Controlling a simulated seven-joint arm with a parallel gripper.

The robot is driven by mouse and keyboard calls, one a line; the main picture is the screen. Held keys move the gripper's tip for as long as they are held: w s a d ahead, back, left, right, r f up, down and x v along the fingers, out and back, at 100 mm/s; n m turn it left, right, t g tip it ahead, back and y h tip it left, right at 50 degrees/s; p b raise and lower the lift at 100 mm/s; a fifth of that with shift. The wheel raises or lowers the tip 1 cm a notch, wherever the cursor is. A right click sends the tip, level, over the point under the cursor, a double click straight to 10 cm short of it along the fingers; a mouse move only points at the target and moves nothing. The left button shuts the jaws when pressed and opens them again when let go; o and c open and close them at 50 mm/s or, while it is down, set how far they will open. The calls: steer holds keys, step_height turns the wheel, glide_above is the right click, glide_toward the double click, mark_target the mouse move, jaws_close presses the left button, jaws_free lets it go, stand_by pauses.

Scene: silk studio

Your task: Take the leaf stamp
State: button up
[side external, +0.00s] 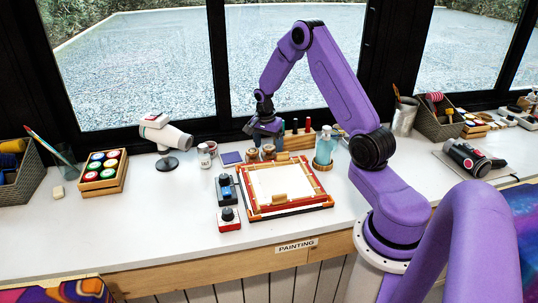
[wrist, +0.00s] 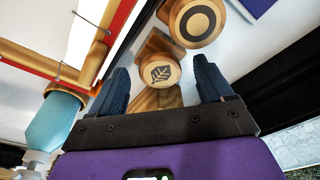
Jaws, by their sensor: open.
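The leaf stamp (wrist: 160,73) is a round wooden stamp with a dark leaf mark on its pale end. In the wrist view it lies between the two dark blue fingers of my gripper (wrist: 162,63), with a gap on each side. My gripper is open and holds nothing. In the side view my gripper (side external: 264,127) hangs just behind and above the leaf stamp (side external: 268,152), near the window. A second wooden stamp with a ring mark (wrist: 193,21) stands beside it, toward the purple pad; it also shows in the side view (side external: 253,155).
A framed screen (side external: 286,188) lies in front of the stamps. A blue bottle (side external: 324,150) stands to the right, and a wooden rack of small bottles (side external: 300,139) behind. A purple pad (side external: 230,158) lies left. The counter's front left is clear.

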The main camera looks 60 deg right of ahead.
steer(key=shift+d+f, duration=0.25)
steer(key=shift+f, duration=1)
steer(key=c, duration=0.5)
steer(key=shift+o, duration=0.2)
steer(key=shift+r, duration=0.1)
steer(key=shift+r, duration=0.4)
step_height(320, 180, up, 2)
steer(key=shift+r, duration=0.1)
steer(key=s+a+r, duration=0.7)
steer(key=s+r, duration=0.3)
steer(key=s, duration=0.2)
